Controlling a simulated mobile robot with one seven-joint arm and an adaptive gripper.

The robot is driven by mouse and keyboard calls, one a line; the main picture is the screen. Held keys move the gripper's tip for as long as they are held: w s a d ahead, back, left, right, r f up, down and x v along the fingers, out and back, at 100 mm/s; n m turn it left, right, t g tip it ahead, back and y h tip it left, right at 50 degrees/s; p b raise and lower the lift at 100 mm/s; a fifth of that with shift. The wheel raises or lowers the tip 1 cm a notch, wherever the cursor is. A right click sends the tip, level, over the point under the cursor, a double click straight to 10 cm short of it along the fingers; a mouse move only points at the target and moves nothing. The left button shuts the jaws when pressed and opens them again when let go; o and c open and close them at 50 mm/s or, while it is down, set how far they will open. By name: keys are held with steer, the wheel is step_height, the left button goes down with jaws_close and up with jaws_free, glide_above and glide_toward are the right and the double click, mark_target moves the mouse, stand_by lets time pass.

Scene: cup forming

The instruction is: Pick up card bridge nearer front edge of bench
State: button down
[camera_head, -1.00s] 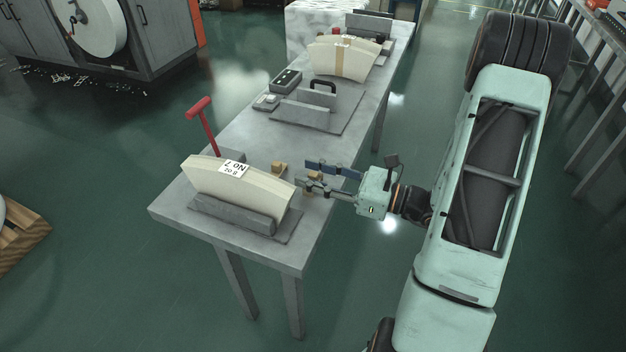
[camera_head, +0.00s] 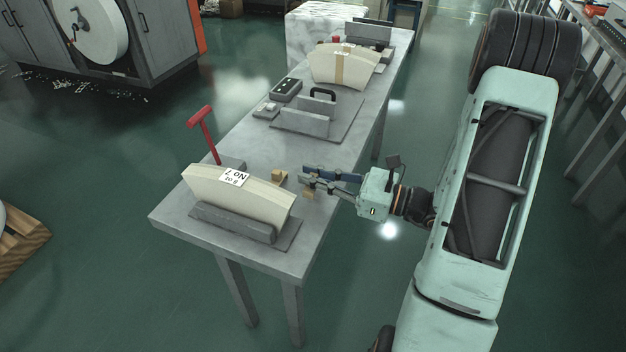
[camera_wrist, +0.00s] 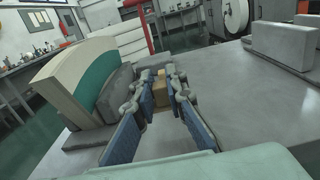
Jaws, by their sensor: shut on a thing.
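A small tan card bridge (camera_wrist: 160,93) is between my gripper's two blue-padded fingers in the wrist view. In the head view, part of a tan bridge (camera_head: 308,194) shows just below the fingertips, near the bench's right edge. My gripper (camera_head: 304,177) reaches in from the right, low over the bench, and is shut on that bridge. The fingers hide part of it, and I cannot tell whether it touches the bench. Another small tan piece (camera_head: 279,176) stands on the bench just left of the fingertips, apart from them.
A cream stack of blanks (camera_head: 260,201) with a white label stands in a grey holder (camera_head: 225,221) at the bench's near end. A red-handled post (camera_head: 209,137) rises behind it. A grey fixture (camera_head: 305,122) and another stack (camera_head: 327,67) stand farther back. Bare bench (camera_head: 255,148) lies between.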

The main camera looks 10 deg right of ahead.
steer(key=s+a+r+p, duration=0.2)
steer(key=s+r+p, duration=0.3)
steer(key=s+r, duration=0.4)
steer(key=shift+s+a+r+p, duration=0.2)
steer(key=shift+r+p, duration=0.2)
steer(key=shift+p, duration=0.55)
